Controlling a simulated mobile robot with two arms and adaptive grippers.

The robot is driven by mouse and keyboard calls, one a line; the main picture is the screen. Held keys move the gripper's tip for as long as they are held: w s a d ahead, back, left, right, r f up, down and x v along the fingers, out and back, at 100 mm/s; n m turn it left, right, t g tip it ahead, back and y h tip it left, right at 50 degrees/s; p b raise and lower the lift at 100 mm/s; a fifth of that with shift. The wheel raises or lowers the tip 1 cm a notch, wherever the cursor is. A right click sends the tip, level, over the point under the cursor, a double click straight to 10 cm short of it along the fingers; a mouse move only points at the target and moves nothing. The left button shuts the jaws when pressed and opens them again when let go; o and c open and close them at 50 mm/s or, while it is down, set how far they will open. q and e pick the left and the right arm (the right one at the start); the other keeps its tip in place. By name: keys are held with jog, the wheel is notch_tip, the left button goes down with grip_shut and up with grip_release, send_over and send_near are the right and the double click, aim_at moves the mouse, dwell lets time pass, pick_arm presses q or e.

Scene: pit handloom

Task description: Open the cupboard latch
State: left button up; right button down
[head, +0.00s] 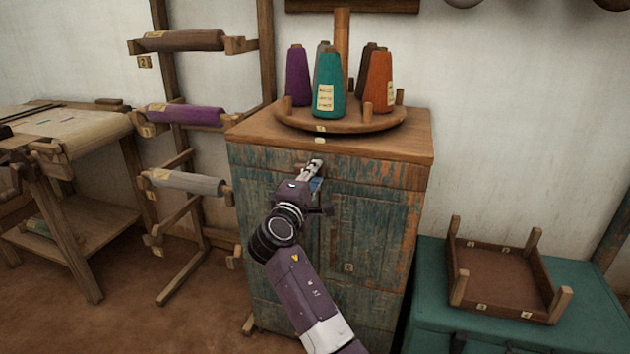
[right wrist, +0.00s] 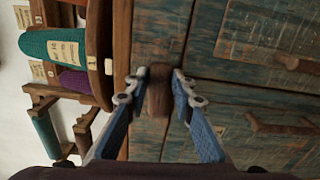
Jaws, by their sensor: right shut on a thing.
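The cupboard (head: 375,235) is a worn, blue-green painted wooden cabinet with closed doors, in the middle of the head view. My right gripper (head: 314,168) reaches to the top of its front, just below the top board. In the right wrist view the two blue-sided fingers of my right gripper (right wrist: 159,88) are closed around the cupboard latch (right wrist: 158,98), a small dark brown wooden block. In the head view my gripper hides most of the latch. My left gripper is not in view.
On the cupboard stands a round wooden tray (head: 345,125) with several yarn cones, including a teal cone (head: 327,88) and an orange cone (head: 376,85). A rack with rolls (head: 185,113) stands left.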

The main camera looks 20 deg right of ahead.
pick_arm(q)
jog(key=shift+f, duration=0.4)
pick_arm(e)
jog(key=shift+f+m, duration=0.15)
jog(key=shift+m, duration=0.45)
jog(key=c, duration=1.6)
grip_release()
